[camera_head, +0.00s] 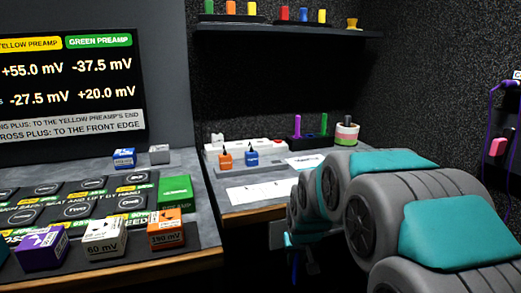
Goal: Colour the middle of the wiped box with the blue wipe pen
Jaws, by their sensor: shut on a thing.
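My gripper (303,262) hangs low in front of the right desk's front edge, at the end of my grey and teal arm. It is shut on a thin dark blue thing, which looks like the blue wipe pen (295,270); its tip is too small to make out. White sheets (245,194) lie flat near the front of the right desk, up and left of my gripper. Another printed sheet (305,161) lies farther back. I cannot make out a wiped box on either. My arm hides the desk's right part.
A black holder (310,140) carries a purple pen (297,126) and a green pen (323,124). The left bench (190,258) bears several labelled boxes. A shelf (285,30) hangs above.

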